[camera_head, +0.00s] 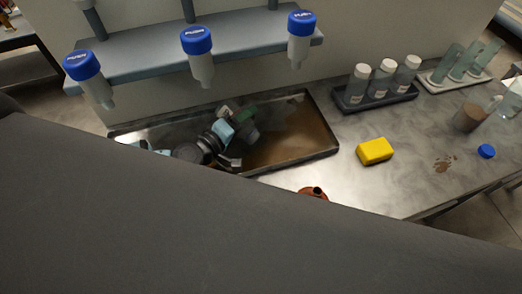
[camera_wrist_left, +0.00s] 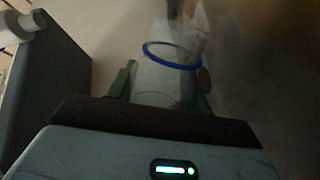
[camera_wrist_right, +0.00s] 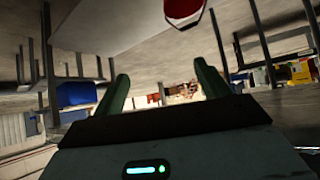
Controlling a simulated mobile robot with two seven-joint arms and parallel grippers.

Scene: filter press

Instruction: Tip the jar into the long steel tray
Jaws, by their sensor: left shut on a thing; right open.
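The long steel tray (camera_head: 330,152) lies on the bench below the shelf, with brown liquid or staining over its right part. My left gripper (camera_head: 244,116) is over the tray's middle. In the left wrist view, the left gripper's green fingers (camera_wrist_left: 165,80) are shut on a clear jar (camera_wrist_left: 160,88) with a blue ring near its mouth. A dark streak shows at the mouth; I cannot tell whether it is flowing liquid. The jar is mostly hidden in the head view. My right gripper (camera_wrist_right: 163,85) is open and empty, away from the bench.
Blue-capped inverted bottles (camera_head: 197,42) hang from the shelf (camera_head: 150,58) above the tray. A dark rack (camera_head: 375,101) of white-capped bottles, a yellow sponge (camera_head: 374,151), a blue cap (camera_head: 486,151) and a beaker (camera_head: 469,117) stand right. My dark arm covers the foreground.

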